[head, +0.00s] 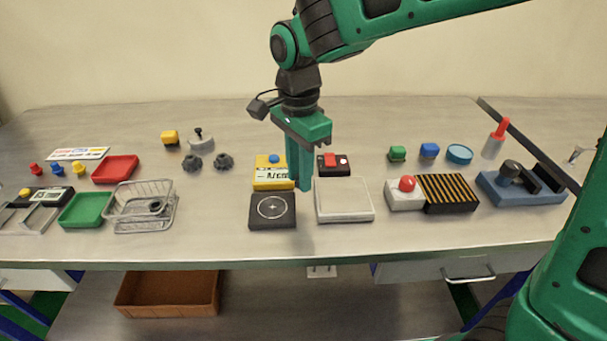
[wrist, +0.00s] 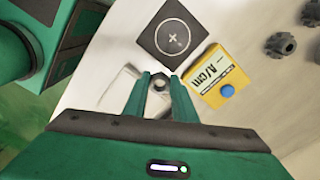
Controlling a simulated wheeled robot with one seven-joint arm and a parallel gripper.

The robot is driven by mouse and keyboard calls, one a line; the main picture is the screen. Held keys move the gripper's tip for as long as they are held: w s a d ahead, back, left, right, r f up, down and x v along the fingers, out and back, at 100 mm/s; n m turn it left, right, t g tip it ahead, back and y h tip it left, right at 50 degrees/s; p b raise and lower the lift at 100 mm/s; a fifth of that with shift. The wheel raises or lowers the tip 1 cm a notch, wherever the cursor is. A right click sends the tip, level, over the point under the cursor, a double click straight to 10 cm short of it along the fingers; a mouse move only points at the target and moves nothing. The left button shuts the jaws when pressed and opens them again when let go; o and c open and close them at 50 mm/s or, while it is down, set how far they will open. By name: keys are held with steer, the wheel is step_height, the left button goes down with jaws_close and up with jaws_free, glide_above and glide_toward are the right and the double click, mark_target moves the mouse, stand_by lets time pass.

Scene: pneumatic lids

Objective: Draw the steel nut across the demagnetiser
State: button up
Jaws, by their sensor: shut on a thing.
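My gripper (head: 304,186) is shut on the steel nut (wrist: 160,84), a small grey ring between the fingertips in the wrist view (wrist: 161,77). The nut is hidden in the head view. The fingers point down between the yellow A/cm meter (head: 268,183) and the white square tray (head: 344,201). The height of the nut above the bench is hard to tell. A black-and-yellow striped block (head: 447,194) joined to a white box with a red button (head: 406,184) looks like the demagnetiser. It stands right of the tray, apart from my gripper.
A black plate with a circle and cross (head: 272,221) lies in front of the meter. A black box with a red top (head: 333,164) is behind the tray. A blue clamp-like device (head: 522,190) stands right of the striped block. A wire basket (head: 140,217) is at left.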

steer(key=shift+r, duration=1.9)
steer(key=shift+r, duration=0.1)
